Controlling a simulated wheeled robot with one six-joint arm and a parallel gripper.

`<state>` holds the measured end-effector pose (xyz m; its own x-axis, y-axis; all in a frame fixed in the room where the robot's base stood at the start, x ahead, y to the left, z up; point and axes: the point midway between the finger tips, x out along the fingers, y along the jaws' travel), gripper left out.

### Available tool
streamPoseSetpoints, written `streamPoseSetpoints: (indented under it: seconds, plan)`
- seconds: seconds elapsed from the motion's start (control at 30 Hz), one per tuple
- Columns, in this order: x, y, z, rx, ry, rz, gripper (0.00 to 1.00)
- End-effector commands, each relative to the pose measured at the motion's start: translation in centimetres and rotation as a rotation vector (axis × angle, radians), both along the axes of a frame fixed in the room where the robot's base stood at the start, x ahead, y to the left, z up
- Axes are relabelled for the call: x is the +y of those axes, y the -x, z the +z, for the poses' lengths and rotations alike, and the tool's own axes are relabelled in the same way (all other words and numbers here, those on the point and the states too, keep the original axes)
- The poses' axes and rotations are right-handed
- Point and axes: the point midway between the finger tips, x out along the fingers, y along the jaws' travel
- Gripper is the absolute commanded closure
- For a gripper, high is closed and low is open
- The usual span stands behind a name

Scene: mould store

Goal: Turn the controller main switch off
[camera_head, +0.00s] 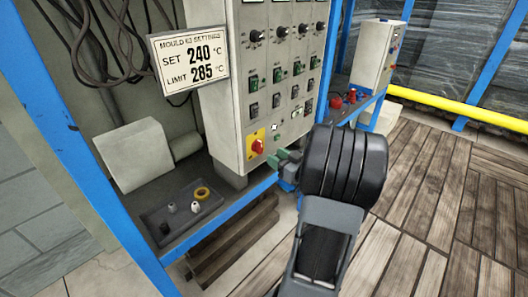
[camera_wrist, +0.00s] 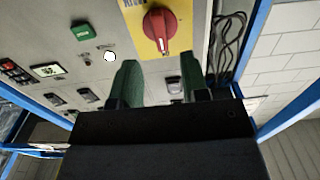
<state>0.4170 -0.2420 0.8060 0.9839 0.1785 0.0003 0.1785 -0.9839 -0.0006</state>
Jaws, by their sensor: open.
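The controller main switch (camera_head: 258,147) is a red rotary handle on a yellow plate, low on the left of the grey control cabinet's front. In the wrist view the red switch (camera_wrist: 159,30) is at the top centre, with a pale line along its handle. My gripper (camera_head: 283,160) is just right of and slightly below the switch in the head view. Its two green fingers (camera_wrist: 158,82) stand apart and empty in the wrist view, with the switch beyond their tips. The fingers do not appear to touch it. Lettering on the yellow plate is cut off.
The cabinet (camera_head: 222,95) carries rows of black knobs and rocker switches above the main switch. A sign (camera_head: 190,60) reads SET 240 °C, LIMIT 285 °C. A tray (camera_head: 165,239) with small parts lies on the blue-edged shelf. A blue post (camera_head: 75,150) stands left. Plank floor at right is clear.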

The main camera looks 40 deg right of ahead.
Motion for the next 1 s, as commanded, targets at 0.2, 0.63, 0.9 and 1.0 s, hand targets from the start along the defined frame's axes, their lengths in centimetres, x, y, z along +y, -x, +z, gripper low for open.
streamPoseSetpoints:
  seconds: [0.2,0.63,0.9,1.0]
  plan:
    - [0.8,-3.7,-0.2,0.001,0.001,0.003,0.58]
    - [1.2,-6.3,0.0,0.001,0.000,-0.001,0.58]
    - [1.1,-6.3,0.0,0.001,0.000,-0.001,0.62]
    - [1.1,-6.3,0.0,0.000,0.001,-0.001,0.72]
